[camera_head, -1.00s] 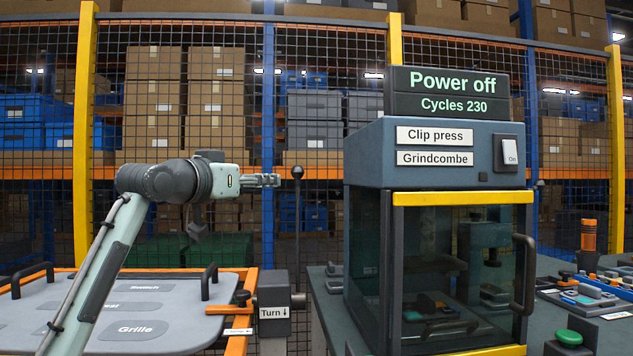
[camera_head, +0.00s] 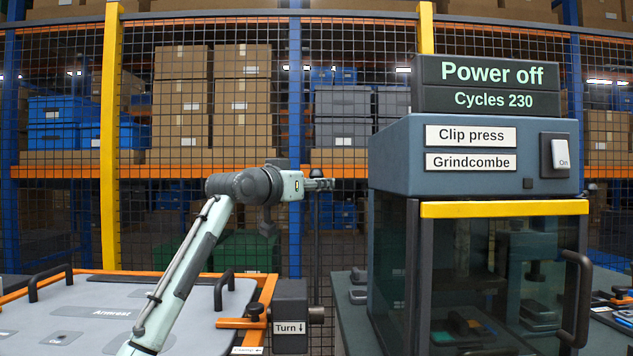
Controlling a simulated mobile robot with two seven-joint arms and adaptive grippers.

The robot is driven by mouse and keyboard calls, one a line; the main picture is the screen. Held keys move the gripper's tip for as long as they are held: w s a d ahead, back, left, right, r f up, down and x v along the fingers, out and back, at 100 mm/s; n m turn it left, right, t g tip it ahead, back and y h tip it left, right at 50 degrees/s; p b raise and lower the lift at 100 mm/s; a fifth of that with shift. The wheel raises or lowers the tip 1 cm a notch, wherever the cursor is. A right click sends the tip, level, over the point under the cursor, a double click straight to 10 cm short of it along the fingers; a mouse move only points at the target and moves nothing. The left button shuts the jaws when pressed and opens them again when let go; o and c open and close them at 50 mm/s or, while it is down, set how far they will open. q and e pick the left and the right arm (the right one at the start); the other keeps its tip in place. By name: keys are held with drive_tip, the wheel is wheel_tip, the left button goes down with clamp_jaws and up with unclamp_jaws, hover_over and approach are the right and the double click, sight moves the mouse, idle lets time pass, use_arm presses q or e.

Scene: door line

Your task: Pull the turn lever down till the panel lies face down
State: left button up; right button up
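The turn lever (camera_head: 317,240) is a thin dark rod standing upright from the hub beside the dark block labelled "Turn ↓" (camera_head: 290,312). My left gripper (camera_head: 322,184) is at the lever's top, and its fingers cover the place of the black ball knob. I cannot tell whether the fingers are apart or closed on it. The panel (camera_head: 80,318) is a grey board lying flat in an orange frame at lower left, with labelled patches such as "Armrest" facing up and two black handles. My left forearm hides part of it. My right gripper is not in view.
The clip press (camera_head: 470,150), with a yellow-edged glass guard and a "Power off" sign (camera_head: 499,72), stands close to the right of the lever. An orange clamp (camera_head: 243,322) sits at the panel's right edge. A mesh fence with yellow posts (camera_head: 111,150) runs behind.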

use_arm(q)
drive_tip(key=shift+w+d, duration=0.1)
drive_tip(key=shift+w, duration=0.05)
drive_tip(key=shift+c, duration=0.6)
clamp_jaws()
drive_tip(key=shift+f, duration=0.1)
